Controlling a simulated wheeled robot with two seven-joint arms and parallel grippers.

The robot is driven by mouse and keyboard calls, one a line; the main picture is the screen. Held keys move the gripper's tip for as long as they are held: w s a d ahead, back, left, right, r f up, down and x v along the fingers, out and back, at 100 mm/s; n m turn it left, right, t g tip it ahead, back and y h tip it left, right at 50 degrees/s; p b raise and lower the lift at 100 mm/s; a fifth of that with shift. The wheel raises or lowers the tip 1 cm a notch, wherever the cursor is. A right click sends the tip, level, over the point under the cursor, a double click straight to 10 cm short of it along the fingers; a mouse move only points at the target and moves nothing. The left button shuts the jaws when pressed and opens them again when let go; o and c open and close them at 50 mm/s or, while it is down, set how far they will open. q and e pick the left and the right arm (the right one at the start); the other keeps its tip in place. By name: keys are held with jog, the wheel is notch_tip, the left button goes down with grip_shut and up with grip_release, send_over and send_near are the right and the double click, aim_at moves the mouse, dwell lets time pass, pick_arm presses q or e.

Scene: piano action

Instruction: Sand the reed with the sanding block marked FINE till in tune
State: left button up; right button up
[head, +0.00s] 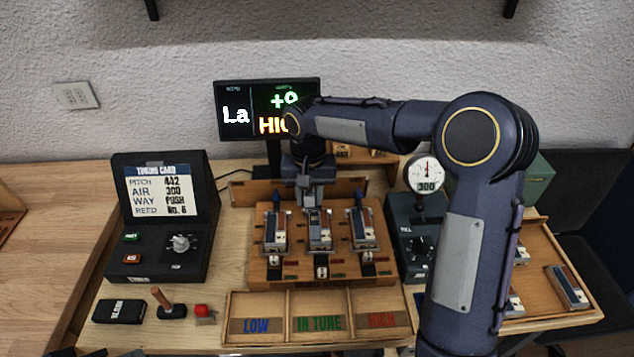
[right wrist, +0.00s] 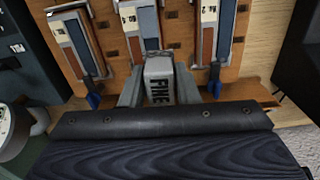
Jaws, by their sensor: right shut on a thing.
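My right gripper (head: 311,203) is shut on a grey sanding block (right wrist: 160,86), whose lettering reads as FINE in the right wrist view. The gripper points down over the middle reed (head: 320,232) on the wooden stand (head: 325,270). The block's underside is hidden, so I cannot tell whether it touches the reed. In the right wrist view the middle reed (right wrist: 142,20) has a label that looks like No. 6. A left reed (head: 275,232) and a right reed (head: 363,228) flank it. The display (head: 236,115) shows La, a plus value and a partly covered HIGH. My left gripper is out of view.
A tuning card (head: 160,190) reads pitch 442, air 300, way push, reed No. 6. A dial gauge (head: 424,174) stands right.

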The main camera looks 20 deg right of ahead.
jog(key=shift+r+p, duration=0.7)
jog(key=shift+r, duration=0.45)
dwell(1.2)
